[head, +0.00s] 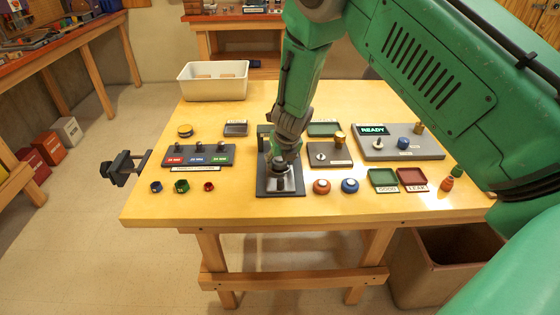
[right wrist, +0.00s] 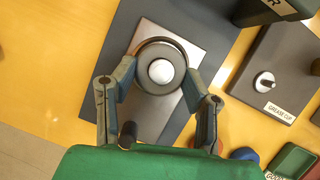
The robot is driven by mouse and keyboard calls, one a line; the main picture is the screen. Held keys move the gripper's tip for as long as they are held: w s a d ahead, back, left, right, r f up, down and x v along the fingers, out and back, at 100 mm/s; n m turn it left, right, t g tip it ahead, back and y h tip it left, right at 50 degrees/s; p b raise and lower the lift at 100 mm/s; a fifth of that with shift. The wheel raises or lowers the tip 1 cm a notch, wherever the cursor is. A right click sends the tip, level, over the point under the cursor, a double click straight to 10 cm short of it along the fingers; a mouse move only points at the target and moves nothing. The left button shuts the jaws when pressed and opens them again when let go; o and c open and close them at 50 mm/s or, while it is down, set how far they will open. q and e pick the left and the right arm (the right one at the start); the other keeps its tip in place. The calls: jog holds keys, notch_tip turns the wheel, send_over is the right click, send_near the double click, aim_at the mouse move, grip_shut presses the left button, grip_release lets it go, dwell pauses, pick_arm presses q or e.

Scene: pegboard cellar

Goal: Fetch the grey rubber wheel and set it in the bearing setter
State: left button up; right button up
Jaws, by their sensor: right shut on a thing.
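The grey rubber wheel (right wrist: 151,78) shows in the right wrist view as a dark round ring with a pale hub at its middle. My right gripper (right wrist: 161,75) is shut on it, one finger on each side. The wheel is over the metal plate (right wrist: 178,45) of the bearing setter; I cannot tell whether it touches. In the head view my right gripper (head: 282,163) points down over the bearing setter (head: 264,187), a dark base with a metal plate, and hides most of the wheel. My left gripper is not in view.
Left of the setter stand a rack (head: 198,157) with coloured labels and several small rings. To its right are the grease cup stand (head: 328,153), an orange wheel (head: 321,187), a blue wheel (head: 350,186) and two trays. A cream bin (head: 213,84) stands behind. The table's front edge is clear.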

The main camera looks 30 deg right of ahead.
jog(key=shift+f+b, duration=0.3)
jog(key=shift+b, duration=0.05)
dwell(0.3)
jog(key=o, duration=1.5)
jog(key=shift+c, duration=0.2)
jog(key=shift+o, duration=0.4)
jog(key=o, duration=0.3)
jog(key=shift+r, duration=0.15)
jog(key=shift+r+p, duration=2.55)
jog(key=shift+r, duration=0.5)
